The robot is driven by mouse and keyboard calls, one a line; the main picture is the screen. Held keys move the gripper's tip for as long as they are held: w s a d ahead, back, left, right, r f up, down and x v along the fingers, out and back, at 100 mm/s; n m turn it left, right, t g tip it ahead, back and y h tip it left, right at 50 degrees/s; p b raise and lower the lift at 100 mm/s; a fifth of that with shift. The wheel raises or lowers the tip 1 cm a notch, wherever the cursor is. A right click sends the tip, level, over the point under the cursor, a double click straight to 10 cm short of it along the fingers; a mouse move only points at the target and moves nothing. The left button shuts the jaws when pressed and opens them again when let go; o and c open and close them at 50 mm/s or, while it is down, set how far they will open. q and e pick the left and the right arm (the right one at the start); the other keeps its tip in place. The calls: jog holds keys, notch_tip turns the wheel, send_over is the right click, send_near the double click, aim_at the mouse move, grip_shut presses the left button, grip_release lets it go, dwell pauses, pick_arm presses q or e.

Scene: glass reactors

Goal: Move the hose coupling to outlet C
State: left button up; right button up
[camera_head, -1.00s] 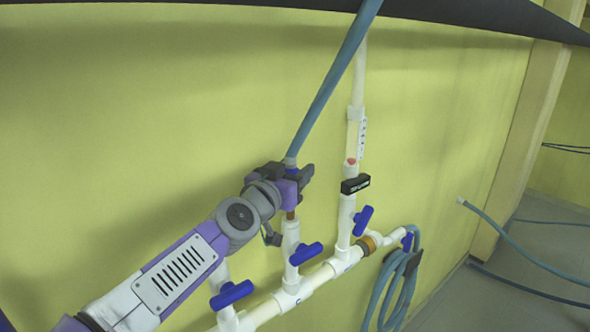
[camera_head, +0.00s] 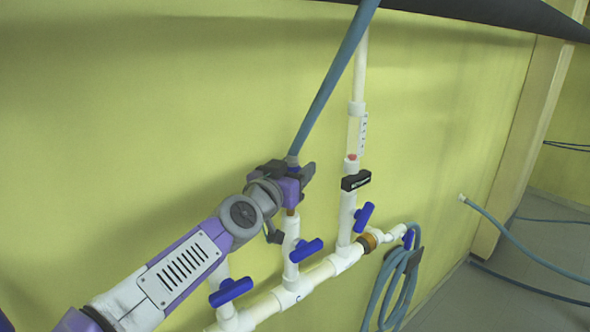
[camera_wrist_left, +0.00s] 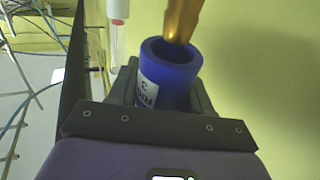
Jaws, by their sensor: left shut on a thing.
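My left gripper (camera_head: 296,178) is shut on the blue hose coupling, at the lower end of a blue-grey hose (camera_head: 330,90). In the left wrist view the coupling (camera_wrist_left: 168,82) is a blue ring with a white label, between the two fingers. A brass fitting (camera_wrist_left: 181,20) meets its open mouth; I cannot tell how far it goes in. In the head view the gripper is at the top of the middle white outlet pipe (camera_head: 291,235), with a little brass showing below it. The outlet letters are too small to read. My right gripper is not in view.
Blue valve handles stand on the left (camera_head: 231,291), middle (camera_head: 306,250) and right (camera_head: 364,216) outlets. The right riser (camera_head: 347,215) carries a black clip (camera_head: 356,180). A coiled hose (camera_head: 400,280) hangs at the manifold's right end. The yellow wall is close behind.

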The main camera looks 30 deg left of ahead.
pick_arm(q)
jog(key=shift+f+b, duration=2)
jog(key=shift+f, duration=0.1)
dwell(0.6)
jog(key=shift+f+b, duration=0.3)
jog(key=shift+f, duration=0.1)
jog(key=o, duration=1.4)
jog(key=shift+o, duration=0.2)
jog(key=s+b, duration=0.1)
jog(key=s, duration=0.6)
jog(key=shift+s+d+b, duration=0.2)
jog(key=shift+s+b, duration=0.1)
jog(key=shift+b, duration=0.05)
